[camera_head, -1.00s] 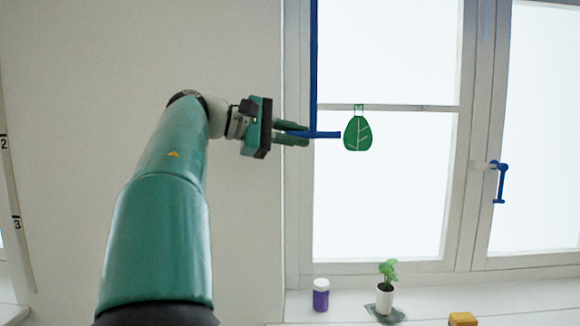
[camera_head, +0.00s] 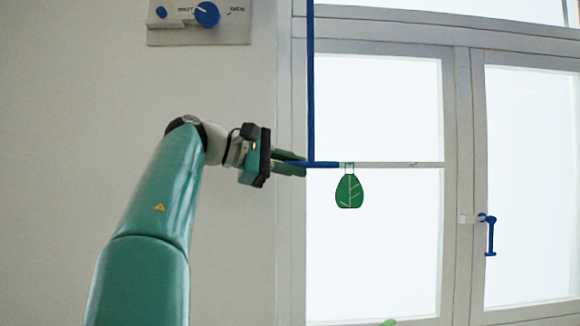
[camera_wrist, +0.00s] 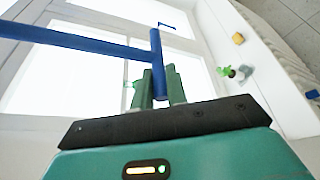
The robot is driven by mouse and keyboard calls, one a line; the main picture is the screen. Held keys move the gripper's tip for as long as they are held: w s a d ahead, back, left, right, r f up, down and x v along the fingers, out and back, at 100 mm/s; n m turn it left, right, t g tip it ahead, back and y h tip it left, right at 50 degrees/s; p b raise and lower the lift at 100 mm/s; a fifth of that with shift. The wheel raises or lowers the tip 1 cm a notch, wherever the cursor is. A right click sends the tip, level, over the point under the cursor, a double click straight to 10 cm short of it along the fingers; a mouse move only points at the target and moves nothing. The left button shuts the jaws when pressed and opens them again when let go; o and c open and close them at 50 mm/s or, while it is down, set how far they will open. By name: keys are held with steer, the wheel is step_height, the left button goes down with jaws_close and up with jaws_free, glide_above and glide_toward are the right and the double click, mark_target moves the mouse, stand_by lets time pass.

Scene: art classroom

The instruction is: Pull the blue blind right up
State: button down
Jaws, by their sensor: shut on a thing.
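A long thin blue rod (camera_head: 310,80) hangs down in front of the window's left frame. Its lower end meets a short level blue handle bar (camera_head: 325,164), and the two also show in the wrist view as the rod (camera_wrist: 75,39) and the bar (camera_wrist: 156,50). My gripper (camera_head: 304,164) reaches in from the left and is shut on the handle bar near the rod's foot. In the wrist view its green fingers (camera_wrist: 161,88) stand on either side of the bar. No blue blind sheet shows; the rod's top is out of view.
A blue window handle (camera_head: 490,235) is on the right casement. A wall panel with a blue knob (camera_head: 206,14) is above my arm. A small plant (camera_wrist: 225,72) shows in the wrist view.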

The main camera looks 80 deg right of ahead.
steer(key=c, duration=1.4)
jaws_free()
steer(key=shift+s+r, duration=0.2)
steer(key=shift+r, duration=0.2)
steer(key=shift+w+f, duration=0.15)
steer(key=v, duration=1.3)
steer(key=shift+w+a, duration=0.25)
steer(key=shift+w, duration=0.05)
